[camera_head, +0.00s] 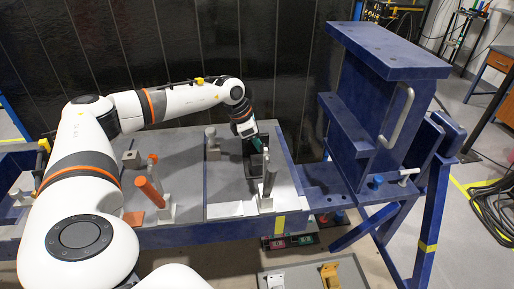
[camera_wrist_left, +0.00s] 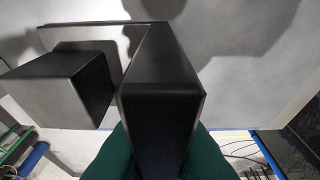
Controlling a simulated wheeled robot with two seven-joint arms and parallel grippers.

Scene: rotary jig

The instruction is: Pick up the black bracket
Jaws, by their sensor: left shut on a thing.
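The black bracket (camera_head: 252,167) is at the right part of the grey jig plate, behind a grey upright clamp (camera_head: 268,183). My left gripper (camera_head: 258,143) reaches down onto its upper part from above. In the left wrist view the bracket (camera_wrist_left: 160,92) fills the middle, with a block-shaped part to the left. The green fingers of my left gripper (camera_wrist_left: 162,152) lie on either side of its upright wall, shut on it. I cannot tell whether the bracket touches the plate. My right gripper is not in view.
The grey plate (camera_head: 225,205) lies on a blue frame. Grey clamps (camera_head: 212,143) and an orange-handled clamp (camera_head: 152,190) stand on it. A tall blue fixture (camera_head: 385,95) with a handle rises at the right. A tray with parts (camera_head: 330,275) lies below in front.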

